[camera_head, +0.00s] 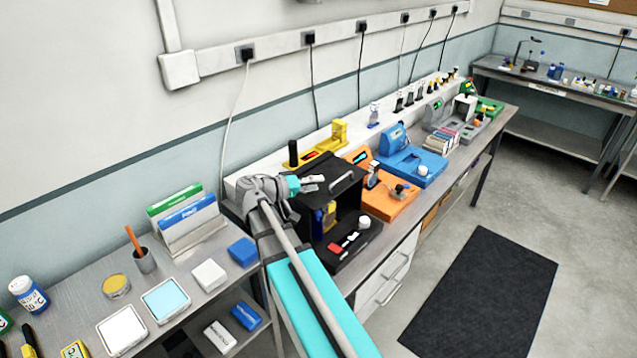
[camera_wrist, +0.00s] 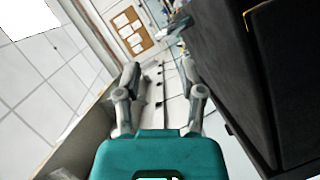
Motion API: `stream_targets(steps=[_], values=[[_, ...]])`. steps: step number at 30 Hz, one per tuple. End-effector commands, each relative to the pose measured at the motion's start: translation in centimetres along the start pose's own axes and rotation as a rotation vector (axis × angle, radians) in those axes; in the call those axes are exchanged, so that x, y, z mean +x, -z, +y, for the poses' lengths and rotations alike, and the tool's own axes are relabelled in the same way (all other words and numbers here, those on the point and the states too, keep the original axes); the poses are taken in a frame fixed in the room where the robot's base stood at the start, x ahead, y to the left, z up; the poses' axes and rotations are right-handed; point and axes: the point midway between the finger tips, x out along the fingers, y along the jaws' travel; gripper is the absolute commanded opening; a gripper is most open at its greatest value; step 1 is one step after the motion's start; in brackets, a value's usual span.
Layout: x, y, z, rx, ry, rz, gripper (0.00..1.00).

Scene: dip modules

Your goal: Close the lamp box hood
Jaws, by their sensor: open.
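The lamp box (camera_head: 372,228) is a black box on the bench in the head view, with red and white controls on its low front ledge. Its hood (camera_head: 345,198) is a black panel with a grey bar handle (camera_head: 343,181), and it looks raised. The box front is open below it, showing a blue and yellow item (camera_head: 328,216) inside. My gripper (camera_head: 314,183) is at the box's upper left, beside the hood and left of the handle. In the wrist view my gripper (camera_wrist: 160,80) is open with nothing between its fingers, and a large black panel (camera_wrist: 275,80) fills the right side.
An orange device (camera_head: 385,198) stands just right of the box, with a blue device (camera_head: 415,162) beyond. A yellow holder (camera_head: 325,145) is behind. Left of my arm are file folders (camera_head: 188,220), a blue box (camera_head: 243,251) and a white box (camera_head: 209,275).

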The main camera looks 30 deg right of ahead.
Motion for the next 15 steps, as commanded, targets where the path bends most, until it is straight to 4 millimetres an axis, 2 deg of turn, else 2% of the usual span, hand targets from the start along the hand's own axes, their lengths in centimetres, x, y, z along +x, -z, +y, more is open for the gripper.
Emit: stream_targets(steps=[15], values=[[-2.6,0.0,0.2,0.0,0.0,0.0,0.51]])
